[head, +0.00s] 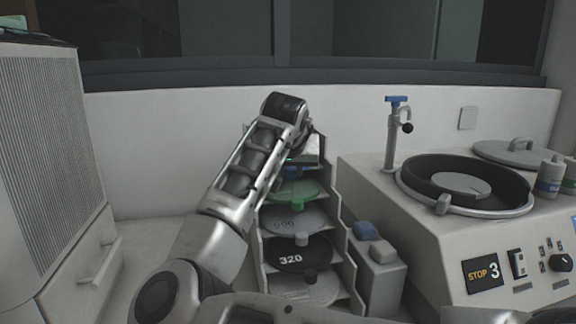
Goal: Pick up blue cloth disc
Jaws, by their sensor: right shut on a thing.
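The blue cloth disc (297,173) shows only as a small blue patch high in the stepped disc rack (339,215), above the green disc. My right arm and wrist hide most of it. My right gripper (298,160) is at the top of the rack, shut on the blue disc's edge. Its fingertips are mostly hidden behind the wrist. I cannot tell whether the disc still rests on its shelf. My left gripper is not in view.
Below it in the rack are a green disc (292,190), a grey disc (286,221), a black disc marked 320 (285,258) and another grey disc (310,291).

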